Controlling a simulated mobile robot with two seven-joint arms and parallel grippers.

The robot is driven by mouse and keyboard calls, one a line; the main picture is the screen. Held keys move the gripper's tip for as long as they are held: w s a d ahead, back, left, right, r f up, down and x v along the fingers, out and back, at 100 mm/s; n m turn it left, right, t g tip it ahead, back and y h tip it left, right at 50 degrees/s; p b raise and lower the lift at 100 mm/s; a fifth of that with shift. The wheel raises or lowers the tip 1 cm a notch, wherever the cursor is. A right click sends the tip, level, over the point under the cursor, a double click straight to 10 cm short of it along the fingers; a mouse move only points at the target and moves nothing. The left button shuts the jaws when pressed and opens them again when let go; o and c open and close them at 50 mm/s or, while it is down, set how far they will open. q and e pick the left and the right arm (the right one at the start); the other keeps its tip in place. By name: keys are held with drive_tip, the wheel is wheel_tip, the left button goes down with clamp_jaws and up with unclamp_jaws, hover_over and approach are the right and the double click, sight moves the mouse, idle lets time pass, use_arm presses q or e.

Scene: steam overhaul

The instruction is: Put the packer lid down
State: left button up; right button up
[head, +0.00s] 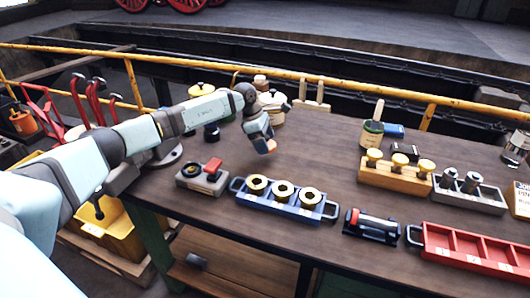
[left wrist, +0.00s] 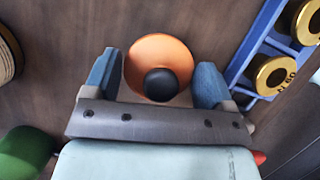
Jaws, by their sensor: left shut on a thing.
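The packer lid is an orange disc (left wrist: 176,50) with a black knob. In the left wrist view it sits between the two blue fingers of my left gripper (left wrist: 158,80), which is shut on it. In the head view my left gripper (head: 264,142) points down over the left part of the workbench, and a bit of the orange lid (head: 269,147) shows at its tip. It looks held above the bench top; the exact gap cannot be told. My right gripper is not in view.
A blue tray (head: 247,199) with brass rings stands in front of the gripper, beside a grey block with a red part (head: 196,180). Pots (head: 272,100) stand behind. A wooden block (head: 395,178) and red tray (head: 465,258) are right. The bench middle (head: 325,150) is clear.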

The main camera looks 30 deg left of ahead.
sight(268, 160)
use_arm(q)
wheel_tip(268, 160, down, 5)
drive_tip(key=shift+r, duration=0.2)
drive_tip(key=shift+f, duration=0.1)
drive_tip(key=shift+f, duration=0.1)
